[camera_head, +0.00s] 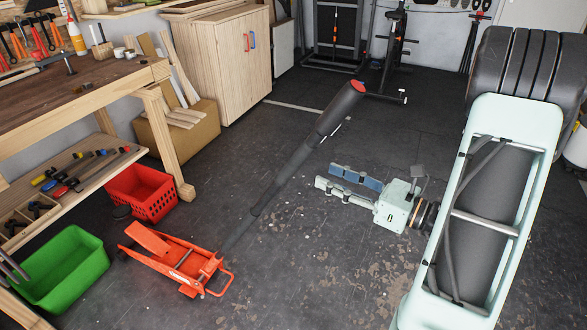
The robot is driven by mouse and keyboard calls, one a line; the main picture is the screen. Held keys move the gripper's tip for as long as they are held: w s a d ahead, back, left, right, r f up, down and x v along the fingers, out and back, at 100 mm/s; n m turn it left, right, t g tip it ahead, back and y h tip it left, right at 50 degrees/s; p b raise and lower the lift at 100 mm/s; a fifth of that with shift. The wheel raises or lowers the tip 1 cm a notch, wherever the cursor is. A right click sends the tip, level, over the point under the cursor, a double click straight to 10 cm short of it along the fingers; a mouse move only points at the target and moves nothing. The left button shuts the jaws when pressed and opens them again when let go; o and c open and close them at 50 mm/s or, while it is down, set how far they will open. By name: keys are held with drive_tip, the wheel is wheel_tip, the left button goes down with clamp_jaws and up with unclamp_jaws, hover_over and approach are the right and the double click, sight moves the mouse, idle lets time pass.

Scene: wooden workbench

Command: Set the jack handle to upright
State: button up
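The red floor jack (180,262) stands on the dark floor at the lower left of the view. Its long dark jack handle (285,180) slants up and to the right from the jack, with a thick black grip and a red end cap at the top. The handle is tilted, not upright.
A wooden workbench (75,95) with tools stands at the left. A red basket (140,190) and a green bin (65,268) sit on the floor beside the jack. A wooden cabinet (215,60) and exercise equipment (390,60) stand at the back. The middle floor is mostly clear.

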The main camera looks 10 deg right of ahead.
sight(294, 162)
drive_tip(key=b+x, duration=0.1)
drive_tip(key=x, duration=0.9)
drive_tip(key=shift+w+a, duration=0.15)
drive_tip(key=shift+a, duration=0.1)
clamp_jaws()
